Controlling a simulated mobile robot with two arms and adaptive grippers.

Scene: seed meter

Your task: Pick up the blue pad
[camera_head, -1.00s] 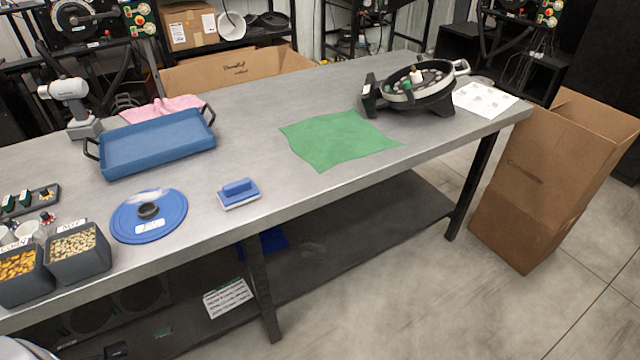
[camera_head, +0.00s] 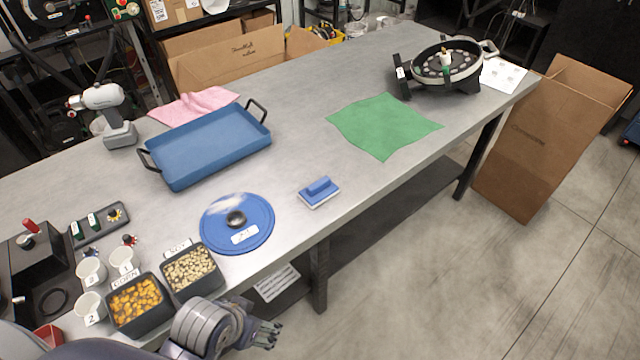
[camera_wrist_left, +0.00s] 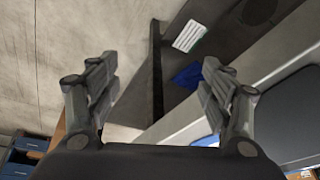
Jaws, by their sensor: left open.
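The pad cannot be made out in that view. My right gripper is not in view.
Bins of corn (camera_head: 136,304) and pale seeds (camera_head: 190,272) stand at the front edge near my left arm. A blue tray (camera_head: 208,150) lies behind the lid. A green cloth (camera_head: 384,126) lies right of the pad, with bare table between. A lower shelf (camera_wrist_left: 205,50) sits under the table.

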